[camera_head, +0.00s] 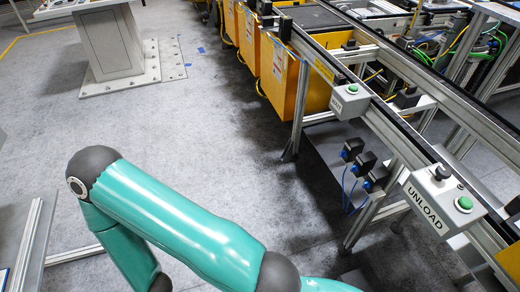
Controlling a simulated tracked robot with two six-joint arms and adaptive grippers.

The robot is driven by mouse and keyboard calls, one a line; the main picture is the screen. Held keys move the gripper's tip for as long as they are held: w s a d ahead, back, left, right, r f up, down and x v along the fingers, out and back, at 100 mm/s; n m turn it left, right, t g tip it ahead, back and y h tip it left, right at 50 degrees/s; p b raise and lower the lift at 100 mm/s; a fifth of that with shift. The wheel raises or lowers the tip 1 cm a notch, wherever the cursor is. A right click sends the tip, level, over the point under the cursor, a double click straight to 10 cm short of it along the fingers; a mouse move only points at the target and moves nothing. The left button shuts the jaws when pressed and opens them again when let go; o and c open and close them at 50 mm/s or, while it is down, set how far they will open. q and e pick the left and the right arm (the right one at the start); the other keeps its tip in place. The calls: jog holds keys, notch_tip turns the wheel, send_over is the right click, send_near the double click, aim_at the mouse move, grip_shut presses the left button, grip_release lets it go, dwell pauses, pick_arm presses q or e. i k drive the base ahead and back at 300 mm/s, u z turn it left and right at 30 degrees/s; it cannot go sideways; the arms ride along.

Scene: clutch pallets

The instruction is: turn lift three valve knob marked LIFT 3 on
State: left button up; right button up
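No label reading LIFT 3 can be made out in the head view, so I cannot tell which knob it is. Several black devices with blue parts (365,162) sit in a row on a grey plate under the conveyor, right of centre. Their markings are too small to read. A light grey box marked UNLOAD (425,206), with a black knob (442,172) and a green button (464,203), is on the conveyor's side rail. Teal links of my arm cross the bottom left and centre. Neither gripper is in view.
A conveyor frame (395,140) runs diagonally along the right. A smaller grey box with a green button (351,89) is on its rail. Yellow panels (279,80) stand farther back. A grey pedestal (109,45) stands at upper left. Open grey floor (200,130) lies between.

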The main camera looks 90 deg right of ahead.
aim_at(366, 184)
jog(key=u, duration=1.05)
jog(key=i, duration=0.1)
jog(key=z, duration=2.15)
jog(key=i, duration=0.25)
jog(key=z, duration=2.1)
jog(key=k, duration=1.1)
jog(key=z, duration=0.55)
jog(key=i, duration=1)
